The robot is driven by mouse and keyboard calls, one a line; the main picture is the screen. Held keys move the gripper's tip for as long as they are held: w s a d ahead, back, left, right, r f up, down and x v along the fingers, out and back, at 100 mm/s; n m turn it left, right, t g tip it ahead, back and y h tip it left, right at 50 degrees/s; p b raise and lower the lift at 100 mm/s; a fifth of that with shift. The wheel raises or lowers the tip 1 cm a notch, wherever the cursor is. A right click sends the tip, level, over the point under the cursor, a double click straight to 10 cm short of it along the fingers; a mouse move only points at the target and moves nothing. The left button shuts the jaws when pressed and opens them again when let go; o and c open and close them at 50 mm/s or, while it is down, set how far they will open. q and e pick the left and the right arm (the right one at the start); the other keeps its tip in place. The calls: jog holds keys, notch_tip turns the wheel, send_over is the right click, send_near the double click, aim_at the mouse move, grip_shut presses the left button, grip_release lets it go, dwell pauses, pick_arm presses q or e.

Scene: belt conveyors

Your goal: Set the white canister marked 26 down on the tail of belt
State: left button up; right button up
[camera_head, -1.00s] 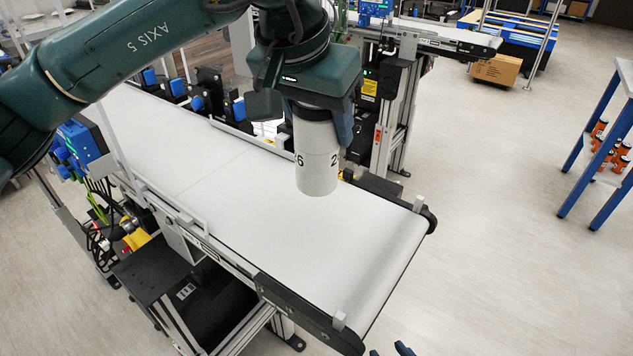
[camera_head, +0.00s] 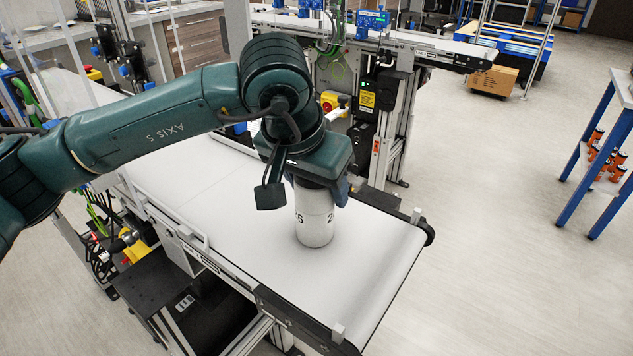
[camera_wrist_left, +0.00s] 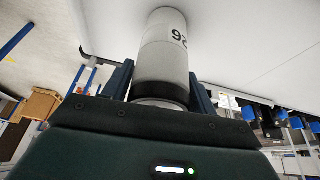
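The white canister marked 26 (camera_head: 315,222) is upright at the tail of the belt (camera_head: 365,260), its lower end at or just above the white surface; I cannot tell if it touches. My left gripper (camera_head: 322,188) is above it, pointing down, with its fingers around the canister's upper part. In the left wrist view the canister (camera_wrist_left: 165,50) sits between the two fingers (camera_wrist_left: 160,88), its far end against the white belt (camera_wrist_left: 235,35). My right gripper is not in view.
The belt around the canister is clear. A second conveyor (camera_head: 440,45) stands behind. A blue-legged shelf with orange bottles (camera_head: 605,165) is at right.

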pick_arm(q)
jog(key=o, duration=0.3)
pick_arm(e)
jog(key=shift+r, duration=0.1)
pick_arm(q)
jog(key=shift+r, duration=0.1)
jog(key=v, duration=1.2)
jog(key=shift+b, duration=0.4)
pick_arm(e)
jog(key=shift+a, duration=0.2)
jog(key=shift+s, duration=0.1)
